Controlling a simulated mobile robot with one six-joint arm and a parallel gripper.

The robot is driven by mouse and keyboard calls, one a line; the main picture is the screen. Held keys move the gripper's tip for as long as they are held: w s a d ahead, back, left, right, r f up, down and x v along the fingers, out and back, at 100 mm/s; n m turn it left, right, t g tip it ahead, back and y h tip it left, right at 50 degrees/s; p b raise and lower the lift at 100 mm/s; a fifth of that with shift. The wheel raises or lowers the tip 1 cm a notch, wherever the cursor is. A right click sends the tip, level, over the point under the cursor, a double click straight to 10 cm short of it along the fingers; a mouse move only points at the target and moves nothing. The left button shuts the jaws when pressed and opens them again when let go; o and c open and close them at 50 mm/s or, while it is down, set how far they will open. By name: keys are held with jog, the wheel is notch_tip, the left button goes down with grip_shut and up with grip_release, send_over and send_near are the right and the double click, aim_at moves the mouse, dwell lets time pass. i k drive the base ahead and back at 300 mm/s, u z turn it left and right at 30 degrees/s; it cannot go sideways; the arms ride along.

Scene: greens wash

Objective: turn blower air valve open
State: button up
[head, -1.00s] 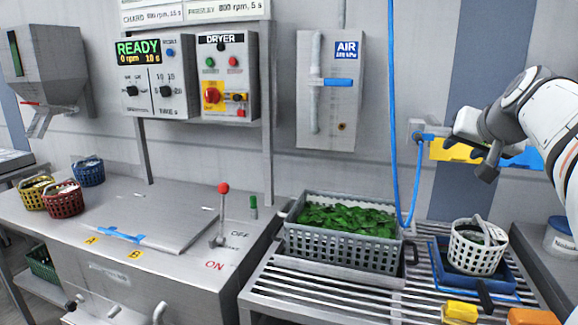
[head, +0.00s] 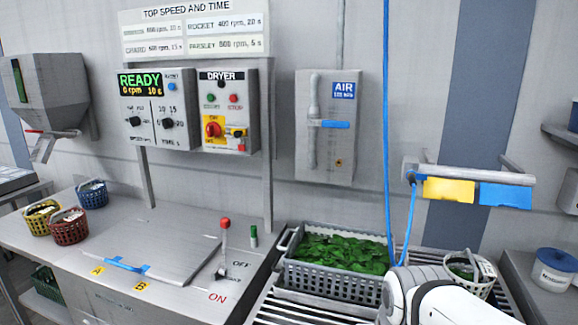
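The blower air valve is a blue lever handle (head: 333,124) on a grey panel (head: 318,150) on the wall, with a blue AIR sign (head: 344,90) above it. The handle lies horizontal, across the upright grey pipe (head: 312,118). My white arm reaches into the bottom right of the head view, in front of the crate and the white basket. My gripper is not visible in this frame; nothing of mine touches the valve handle.
A grey crate of greens (head: 335,282) stands on the slatted rack below the valve. A blue hose (head: 388,150) hangs right of the panel. A rail with yellow (head: 449,190) and blue cloths juts from the wall. The dryer panel (head: 228,105) is to the left.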

aim_at(309, 122)
jog(key=k, duration=1)
jog(key=u, duration=0.4)
jog(key=i, duration=1.6)
jog(key=z, duration=0.65)
